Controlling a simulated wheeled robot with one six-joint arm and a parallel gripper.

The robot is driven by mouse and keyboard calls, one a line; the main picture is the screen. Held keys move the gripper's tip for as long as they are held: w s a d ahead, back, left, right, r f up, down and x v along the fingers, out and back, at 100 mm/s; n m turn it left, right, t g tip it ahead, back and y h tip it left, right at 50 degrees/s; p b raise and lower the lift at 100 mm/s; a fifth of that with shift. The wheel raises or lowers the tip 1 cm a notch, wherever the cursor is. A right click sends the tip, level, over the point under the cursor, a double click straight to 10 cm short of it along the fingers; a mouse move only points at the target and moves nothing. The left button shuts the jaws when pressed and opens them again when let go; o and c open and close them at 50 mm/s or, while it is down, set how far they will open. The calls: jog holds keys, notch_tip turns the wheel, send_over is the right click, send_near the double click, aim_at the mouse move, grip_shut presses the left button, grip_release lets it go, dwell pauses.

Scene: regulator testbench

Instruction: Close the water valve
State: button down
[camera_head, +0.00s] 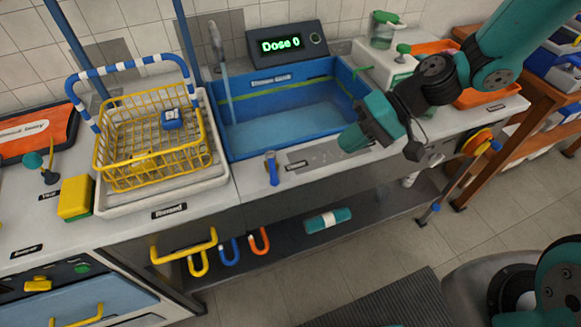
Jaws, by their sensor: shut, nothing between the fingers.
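My gripper (353,139) is teal and hangs at the right front corner of the blue sink, over or beside the counter. It is shut, with nothing seen in it. A blue lever handle (272,168) stands on the counter's front strip, left of my gripper and apart from it. No readable label shows which of these is the water valve. A pale stream (226,92) drops from the tall tap (214,40) into the sink (285,118).
A yellow-green sponge (76,198) lies further left. Hooks hang on the counter front, and a teal roll (328,219) lies on the shelf below.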

aim_at(273, 169)
jog(key=f, duration=0.1)
jog(key=w+f+m, duration=0.1)
jog(key=shift+d+f+y, duration=0.3)
jog(key=p+x, duration=0.2)
jog(key=x, duration=0.8)
jog(key=shift+a, duration=0.15)
jog(key=shift+a+r+p, duration=0.2)
jog(key=shift+a+p, duration=0.2)
jog(key=shift+a, duration=0.5)
jog(key=shift+a+r+p, duration=0.2)
jog(key=shift+a+p, duration=0.15)
jog(key=shift+a, duration=0.55)
